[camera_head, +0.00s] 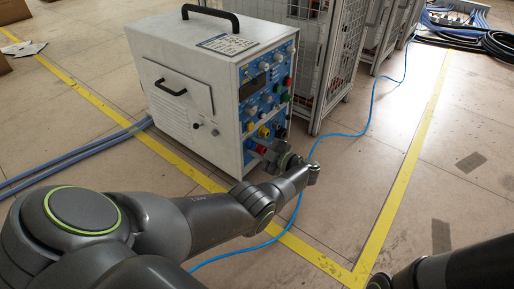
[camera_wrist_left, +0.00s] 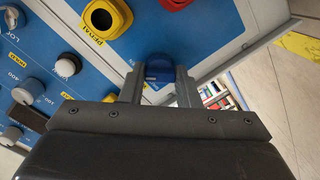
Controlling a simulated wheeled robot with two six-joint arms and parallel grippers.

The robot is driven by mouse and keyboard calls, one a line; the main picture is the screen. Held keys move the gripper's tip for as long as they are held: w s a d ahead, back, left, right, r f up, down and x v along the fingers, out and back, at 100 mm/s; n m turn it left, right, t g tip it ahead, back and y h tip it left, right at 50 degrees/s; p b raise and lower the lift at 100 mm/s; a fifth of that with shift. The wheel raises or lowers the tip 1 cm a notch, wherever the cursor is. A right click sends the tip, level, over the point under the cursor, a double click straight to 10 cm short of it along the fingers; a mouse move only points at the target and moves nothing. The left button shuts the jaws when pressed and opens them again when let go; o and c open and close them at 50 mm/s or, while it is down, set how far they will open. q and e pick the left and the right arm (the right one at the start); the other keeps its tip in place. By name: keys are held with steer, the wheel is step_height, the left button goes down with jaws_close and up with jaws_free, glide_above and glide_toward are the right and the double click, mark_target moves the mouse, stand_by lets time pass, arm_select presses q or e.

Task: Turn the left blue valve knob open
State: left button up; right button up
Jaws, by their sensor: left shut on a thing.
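The blue valve knob (camera_wrist_left: 158,72) sits low on the blue front panel of the white heater box (camera_head: 190,85). In the left wrist view it lies between the two fingers of my left gripper (camera_wrist_left: 160,88), which are shut on it. In the head view my left gripper (camera_head: 266,154) is at the lower front of the box, and the knob is hidden behind it. Only a dark part of my right arm shows at the bottom right; its gripper is out of view.
A yellow socket (camera_wrist_left: 106,18) and a red socket (camera_wrist_left: 174,3) sit near the knob. Other dials (camera_wrist_left: 28,91) are on the panel. A wire-mesh cage (camera_head: 345,45) stands behind the box. A thin blue cable (camera_head: 343,135) runs over the floor, which is open to the right.

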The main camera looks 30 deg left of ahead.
arm_select(q)
steer(key=shift+w, duration=0.1)
stand_by(0.5)
steer(key=o, duration=1)
steer(key=shift+c, duration=0.2)
steer(key=s+d+r+b, duration=0.1)
steer(key=d+b, duration=0.1)
steer(key=d, duration=1.5)
steer(key=shift+s+d+r, duration=0.15)
steer(key=shift+s+d, duration=0.05)
steer(key=shift+a, duration=0.1)
